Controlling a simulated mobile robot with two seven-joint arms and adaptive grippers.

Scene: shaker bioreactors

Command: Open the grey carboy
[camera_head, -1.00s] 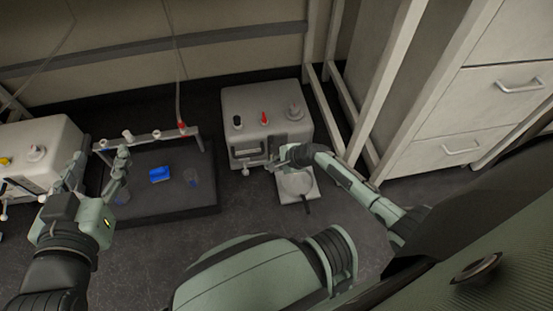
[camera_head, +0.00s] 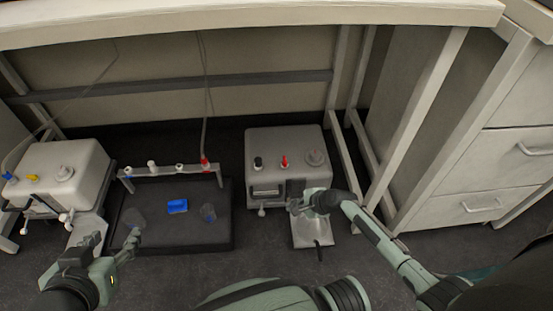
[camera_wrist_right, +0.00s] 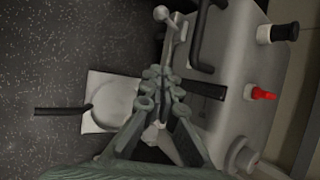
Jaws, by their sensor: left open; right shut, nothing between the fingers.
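The grey carboy (camera_head: 287,155) stands upright on the floor, with black, red and grey caps on top and a dark handle on its front. A small tap (camera_head: 262,211) sticks out at its lower front; a round-ended tap lever (camera_wrist_right: 165,17) shows at the top of the right wrist view. My right gripper (camera_head: 299,205) is shut and empty at the carboy's lower front. In the right wrist view its fingers (camera_wrist_right: 165,88) lie in front of the carboy's face; contact is unclear. My left gripper (camera_head: 108,242) is open and empty, near the left edge of the black platform.
A white plate with a round dish (camera_head: 311,233) lies below my right gripper. A second pale carboy (camera_head: 62,170) with yellow and blue caps stands at left. The black platform (camera_head: 180,236) carries a capped rail and a blue item (camera_head: 177,206). A table edge (camera_head: 240,23) overhangs; drawers stand right.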

